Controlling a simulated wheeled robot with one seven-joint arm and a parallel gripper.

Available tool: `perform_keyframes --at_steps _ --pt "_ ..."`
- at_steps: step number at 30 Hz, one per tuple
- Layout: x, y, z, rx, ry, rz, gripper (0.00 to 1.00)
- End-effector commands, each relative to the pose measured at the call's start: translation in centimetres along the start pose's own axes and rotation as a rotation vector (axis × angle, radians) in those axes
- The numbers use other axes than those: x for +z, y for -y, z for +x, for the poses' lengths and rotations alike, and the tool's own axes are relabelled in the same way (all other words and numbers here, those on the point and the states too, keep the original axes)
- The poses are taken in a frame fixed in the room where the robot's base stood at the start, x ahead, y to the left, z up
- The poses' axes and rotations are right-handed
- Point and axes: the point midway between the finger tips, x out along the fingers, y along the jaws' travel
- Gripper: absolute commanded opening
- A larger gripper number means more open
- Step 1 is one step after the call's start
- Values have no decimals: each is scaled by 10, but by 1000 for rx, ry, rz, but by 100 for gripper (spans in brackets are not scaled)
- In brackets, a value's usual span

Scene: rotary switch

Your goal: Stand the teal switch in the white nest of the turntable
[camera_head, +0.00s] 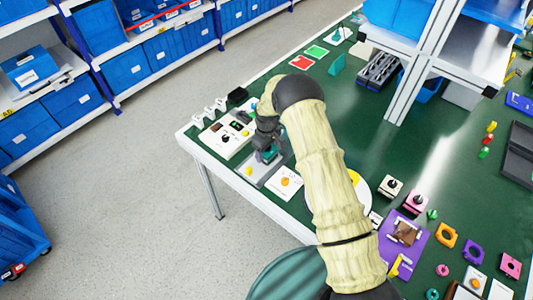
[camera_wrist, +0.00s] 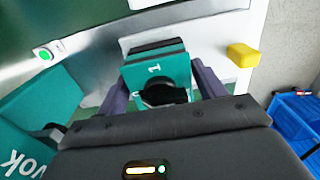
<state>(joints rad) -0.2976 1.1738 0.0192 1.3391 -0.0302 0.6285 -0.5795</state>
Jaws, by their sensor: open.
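The teal switch (camera_wrist: 155,72), a block with a black knob and a white "1", sits between the two fingers of my gripper (camera_wrist: 163,85) in the wrist view. The fingers flank it and are open; I cannot tell whether either touches it. In the head view the switch (camera_head: 268,155) shows under my gripper (camera_head: 266,145), at a grey plate (camera_head: 258,172) on the table's near left corner. A white disc with a yellow part, seemingly the turntable (camera_head: 366,197), is mostly hidden behind my arm. I cannot make out its white nest.
A white panel with buttons (camera_head: 215,142) stands left of my gripper. A white block with an orange knob (camera_head: 285,182) is close on the right. A yellow piece (camera_wrist: 243,55) is near the switch. Coloured parts crowd the right; the green table (camera_head: 300,100) is clearer behind.

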Motion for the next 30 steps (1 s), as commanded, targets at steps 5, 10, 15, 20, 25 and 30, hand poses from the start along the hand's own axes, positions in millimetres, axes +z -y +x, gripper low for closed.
perform_keyframes --at_steps 5,10,15,20,25,30 --pt "0 0 0 0 0 0 48" --pt "0 0 0 0 0 1 38" --pt "0 0 -1 0 0 1 38" --pt "0 0 -7 0 0 1 38" --pt "0 0 -18 0 0 1 38" --pt "0 0 -30 0 -1 1 38"
